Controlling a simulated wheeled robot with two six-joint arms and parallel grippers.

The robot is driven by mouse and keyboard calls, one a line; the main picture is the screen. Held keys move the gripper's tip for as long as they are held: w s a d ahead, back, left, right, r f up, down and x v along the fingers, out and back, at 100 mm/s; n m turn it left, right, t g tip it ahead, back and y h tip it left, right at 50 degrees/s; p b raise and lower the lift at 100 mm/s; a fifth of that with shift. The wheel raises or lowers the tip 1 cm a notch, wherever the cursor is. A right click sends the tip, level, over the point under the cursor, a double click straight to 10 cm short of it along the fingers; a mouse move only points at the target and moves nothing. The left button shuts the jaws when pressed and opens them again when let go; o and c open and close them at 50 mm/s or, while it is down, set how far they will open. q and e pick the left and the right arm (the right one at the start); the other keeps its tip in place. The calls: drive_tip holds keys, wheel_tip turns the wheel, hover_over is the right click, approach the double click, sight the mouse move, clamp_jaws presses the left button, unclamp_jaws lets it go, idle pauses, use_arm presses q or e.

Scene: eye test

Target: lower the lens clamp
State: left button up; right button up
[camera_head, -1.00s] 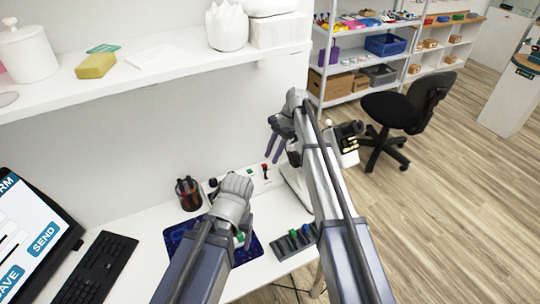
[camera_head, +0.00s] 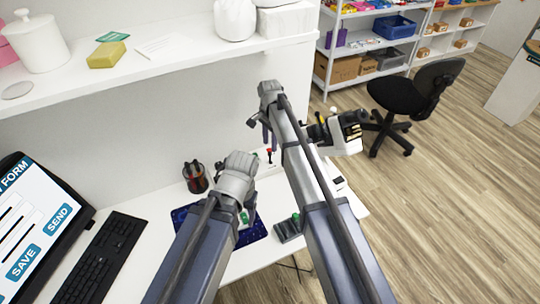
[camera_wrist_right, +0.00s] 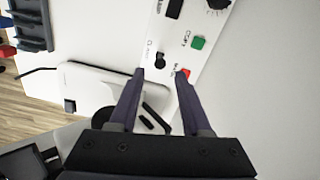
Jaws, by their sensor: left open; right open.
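A black and white optical instrument (camera_head: 340,130) stands right of my right arm in the head view. Its lens clamp cannot be made out there. In the right wrist view, a white instrument base (camera_wrist_right: 100,88) with dark parts lies beyond and left of the fingers. My right gripper (camera_head: 269,138) is open and empty above the back of the desk; its two fingers show apart in the wrist view (camera_wrist_right: 160,75). A red-tipped control (camera_wrist_right: 186,73) sits near its right fingertip in that picture. My left gripper (camera_head: 246,212) is open over the blue mat; its fingers are mostly hidden.
A white control panel (camera_wrist_right: 192,28) has a green button and dark knobs. A pen holder (camera_head: 195,176), keyboard (camera_head: 100,258) and screen (camera_head: 35,225) are on the left. A dark slotted rack (camera_head: 288,229) is near the desk's right edge. A shelf (camera_head: 150,68) overhangs the desk.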

sight(270, 155)
use_arm(q)
drive_tip(key=shift+f+b, duration=3.6)
drive_tip(key=shift+f, duration=0.2)
use_arm(e)
drive_tip(key=shift+f, duration=3.85)
clamp_jaws()
